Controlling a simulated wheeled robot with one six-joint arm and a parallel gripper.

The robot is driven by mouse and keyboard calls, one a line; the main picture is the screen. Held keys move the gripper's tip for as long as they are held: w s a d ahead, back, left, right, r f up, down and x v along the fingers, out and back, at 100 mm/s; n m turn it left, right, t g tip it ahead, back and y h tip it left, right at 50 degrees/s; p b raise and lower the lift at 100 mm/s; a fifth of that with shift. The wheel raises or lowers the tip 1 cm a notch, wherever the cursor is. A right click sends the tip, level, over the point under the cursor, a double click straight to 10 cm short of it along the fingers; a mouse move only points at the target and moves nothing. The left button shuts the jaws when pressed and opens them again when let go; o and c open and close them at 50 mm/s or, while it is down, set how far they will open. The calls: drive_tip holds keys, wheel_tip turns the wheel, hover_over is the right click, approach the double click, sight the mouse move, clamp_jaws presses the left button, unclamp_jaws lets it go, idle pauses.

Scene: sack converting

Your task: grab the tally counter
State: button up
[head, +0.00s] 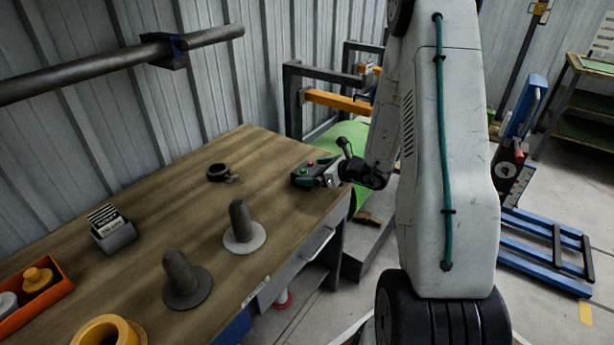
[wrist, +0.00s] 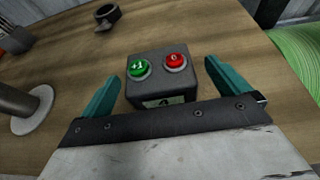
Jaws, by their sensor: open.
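The tally counter (wrist: 162,82) is a dark grey box with a green "+1" button, a red "0" button and a small display on its near side. It sits on the wooden table (head: 150,195) near the far right end, and shows partly in the head view (head: 302,174). My gripper (wrist: 162,100) is open, with one teal finger to the left and one to the right of the counter's near part. The fingers look apart from its sides. The lower part of the counter is hidden behind my gripper's dark bar.
A dark ring clamp (head: 220,173) lies left of the counter. Two grey posts on round bases, one with a pale base (head: 243,240), stand nearer. A card holder (head: 114,234), an orange tray (head: 40,300) and a yellow ring (head: 108,332) are at left. A green roll (head: 345,140) stands beyond the table.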

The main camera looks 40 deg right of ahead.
drive_tip(key=shift+x, duration=1.45)
drive_tip(key=shift+r, duration=0.1)
drive_tip(key=c, duration=1.1)
drive_tip(key=shift+c, duration=0.2)
drive_tip(key=shift+r, duration=0.1)
